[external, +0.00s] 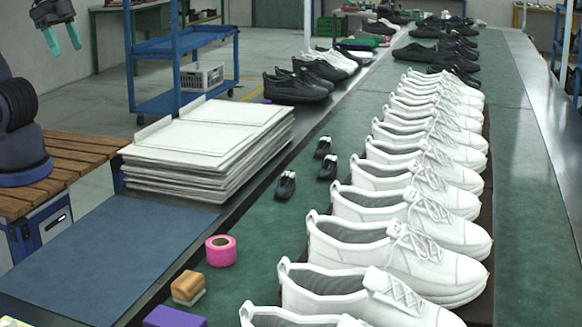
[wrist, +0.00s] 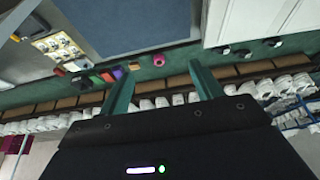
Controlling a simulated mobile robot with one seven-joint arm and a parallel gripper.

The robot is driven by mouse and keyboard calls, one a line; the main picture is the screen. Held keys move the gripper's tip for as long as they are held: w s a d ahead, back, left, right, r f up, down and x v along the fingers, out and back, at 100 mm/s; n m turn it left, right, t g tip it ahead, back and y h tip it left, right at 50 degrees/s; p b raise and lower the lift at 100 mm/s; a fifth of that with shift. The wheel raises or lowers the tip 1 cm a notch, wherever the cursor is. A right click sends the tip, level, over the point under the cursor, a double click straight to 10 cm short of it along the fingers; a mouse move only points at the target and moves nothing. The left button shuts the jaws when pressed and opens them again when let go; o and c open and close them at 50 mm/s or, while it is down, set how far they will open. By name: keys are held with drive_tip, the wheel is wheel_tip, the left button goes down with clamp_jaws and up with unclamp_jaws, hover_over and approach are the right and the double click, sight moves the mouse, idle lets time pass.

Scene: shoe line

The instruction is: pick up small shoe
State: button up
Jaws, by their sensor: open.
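Three small dark shoes with light toes stand on the green conveyor line, left of the white shoe row. In the external view they are the near small shoe (external: 286,186), the right small shoe (external: 328,167) and the far small shoe (external: 323,147). The wrist view shows them as small dark shapes (wrist: 244,53) beyond and to the right of the fingers. My gripper (external: 65,48) is at the upper left of the external view, high up and well away from them. Its teal fingers are spread with nothing between them; they also show in the wrist view (wrist: 162,72).
A long row of large white shoes (external: 425,205) lines the conveyor's right side. A stack of white boards (external: 205,145) stands left of the small shoes. Pink tape (external: 221,251), a wooden brush (external: 188,287) and a purple block (external: 174,317) lie nearer. The blue mat (external: 90,255) is clear.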

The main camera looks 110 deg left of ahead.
drive_tip(key=w+a+r+m+g, duration=0.1)
drive_tip(key=w+a+m, duration=0.1)
drive_tip(key=w, duration=0.6)
drive_tip(key=w+a+m, duration=0.3)
drive_tip(key=w, duration=0.5)
drive_tip(key=m+g, duration=0.4)
drive_tip(key=m, duration=0.9)
hover_over(286, 176)
wheel_tip(286, 176, down, 33)
drive_tip(key=shift+f, duration=0.2)
wheel_tip(286, 176, down, 11)
drive_tip(key=shift+w+r, duration=0.1)
drive_tip(key=shift+r, duration=0.1)
drive_tip(key=shift+c, duration=0.3)
